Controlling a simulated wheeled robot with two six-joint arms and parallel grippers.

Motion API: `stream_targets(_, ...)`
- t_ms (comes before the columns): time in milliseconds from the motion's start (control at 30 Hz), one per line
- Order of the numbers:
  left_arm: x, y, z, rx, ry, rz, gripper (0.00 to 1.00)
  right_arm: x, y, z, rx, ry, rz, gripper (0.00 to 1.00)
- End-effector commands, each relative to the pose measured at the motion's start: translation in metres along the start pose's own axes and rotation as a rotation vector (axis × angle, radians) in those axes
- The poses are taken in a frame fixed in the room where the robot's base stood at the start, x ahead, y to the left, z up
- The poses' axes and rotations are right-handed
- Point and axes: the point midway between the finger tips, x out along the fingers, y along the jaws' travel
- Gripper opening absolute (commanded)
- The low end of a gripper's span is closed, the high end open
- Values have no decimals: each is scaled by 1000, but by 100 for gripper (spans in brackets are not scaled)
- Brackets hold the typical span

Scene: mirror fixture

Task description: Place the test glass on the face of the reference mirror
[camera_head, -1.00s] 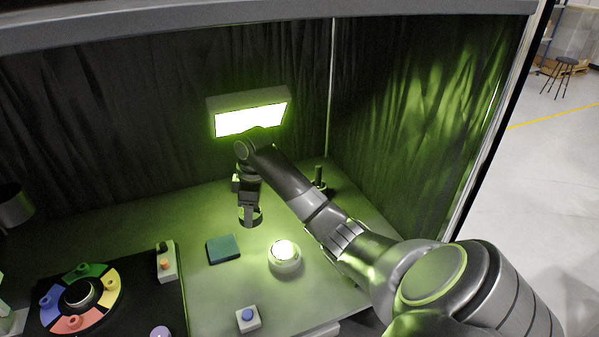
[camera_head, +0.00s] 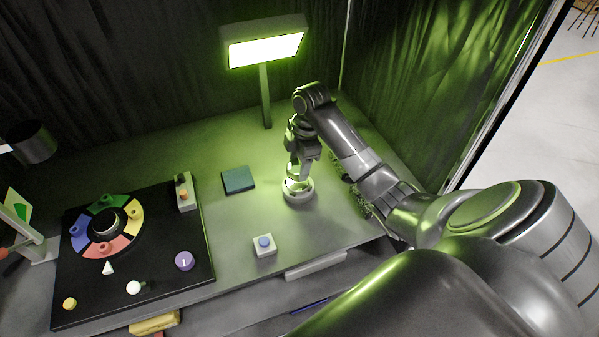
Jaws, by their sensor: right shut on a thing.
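The reference mirror (camera_head: 298,197) is in the head view, a round, pale mount with a bright top face on the bench, right of the teal pad. My right gripper (camera_head: 298,174) points down directly over it. The gripper is shut on the test glass (camera_head: 296,184), a small clear disc that is mostly hidden by the fingers and the glare. I cannot tell whether the glass touches the mirror's face or hangs just above it. My left gripper is not in view.
A teal square pad (camera_head: 238,180) lies left of the mirror. A small box with a blue button (camera_head: 264,245) stands in front. A lit lamp panel (camera_head: 265,49) on a post stands behind. A black board (camera_head: 150,262) with a coloured ring fills the left. Bench between is clear.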

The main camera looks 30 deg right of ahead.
Motion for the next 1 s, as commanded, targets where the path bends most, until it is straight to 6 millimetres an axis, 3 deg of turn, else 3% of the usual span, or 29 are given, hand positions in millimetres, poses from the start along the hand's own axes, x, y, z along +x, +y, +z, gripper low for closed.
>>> stream_targets(267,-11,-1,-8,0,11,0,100,33,0,5,1,0,-1,28)
stream_targets(633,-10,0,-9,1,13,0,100,38,0,6,0,-1,1,28)
stream_targets(667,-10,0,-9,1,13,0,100,39,0,6,1,-1,1,56)
stream_targets(700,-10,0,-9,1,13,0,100,38,0,6,0,-1,1,62)
stream_targets(833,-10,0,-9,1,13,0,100,38,0,6,0,-1,1,77)
stream_targets(1000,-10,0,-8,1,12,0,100,38,0,6,0,-1,1,77)
